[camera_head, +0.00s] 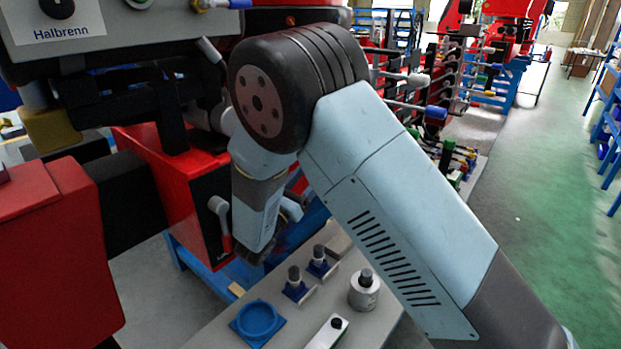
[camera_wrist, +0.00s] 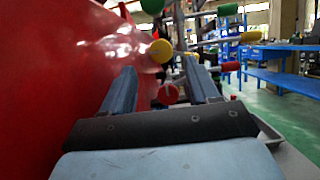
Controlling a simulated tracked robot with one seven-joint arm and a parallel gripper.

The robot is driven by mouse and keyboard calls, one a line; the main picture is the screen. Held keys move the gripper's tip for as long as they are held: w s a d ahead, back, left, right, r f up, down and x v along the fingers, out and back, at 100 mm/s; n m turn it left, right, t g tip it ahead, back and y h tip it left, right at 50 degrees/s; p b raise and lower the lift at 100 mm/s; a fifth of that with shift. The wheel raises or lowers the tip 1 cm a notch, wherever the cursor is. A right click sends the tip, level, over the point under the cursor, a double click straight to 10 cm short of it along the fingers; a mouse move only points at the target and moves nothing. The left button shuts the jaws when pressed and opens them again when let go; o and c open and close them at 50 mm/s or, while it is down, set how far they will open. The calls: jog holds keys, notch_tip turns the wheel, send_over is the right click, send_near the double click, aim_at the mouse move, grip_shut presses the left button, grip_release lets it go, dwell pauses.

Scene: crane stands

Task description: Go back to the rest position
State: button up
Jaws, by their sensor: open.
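In the wrist view my gripper (camera_wrist: 158,70) shows two blue-grey fingers spread well apart, with nothing held between them. A large red machine surface (camera_wrist: 85,55) stands close along the left of the fingers. A yellow knob (camera_wrist: 161,51) and a red knob (camera_wrist: 167,94) show between the fingers, apparently beyond them. In the head view my arm is bent, its elbow high in the middle and its forearm pointing down in front of a red machine housing (camera_head: 185,190). The gripper's fingers cannot be made out in that view.
Below my arm, a grey table (camera_head: 215,335) holds a blue round dish (camera_head: 257,322), dark-topped pieces on blue bases (camera_head: 297,287) and a metal cylinder (camera_head: 365,290). A machine labelled Halbrenn (camera_head: 62,33) stands at upper left. The green floor (camera_head: 545,200) at right is clear.

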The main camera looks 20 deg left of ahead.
jog(key=s+d+r+m+g+h, duration=0.1)
jog(key=d+r+m+g, duration=0.35)
jog(key=d, duration=0.65)
jog(key=s+d+r+m+g+h, duration=0.1)
jog(key=d+r+m+g, duration=0.1)
jog(key=d+m+g, duration=0.7)
jog(key=s+d+r+m+g+h, duration=0.1)
jog(key=d+r+m+g, duration=0.15)
jog(key=d, duration=1.15)
jog(key=s+d+r+m+y, duration=0.2)
jog(key=s+d+m+y, duration=0.1)
jog(key=s+m+y, duration=0.1)
jog(key=s+d+r+m+y, duration=0.3)
jog(key=s+m, duration=0.3)
jog(key=s, duration=0.3)
jog(key=s+d+r+m+t+y, duration=0.1)
jog(key=s+d+r+m+y, duration=0.1)
jog(key=s+m+y, duration=0.3)
jog(key=shift+s+d+r, duration=0.25)
jog(key=shift+s+d, duration=0.35)
jog(key=shift+s, duration=0.45)
dwell(1.3)
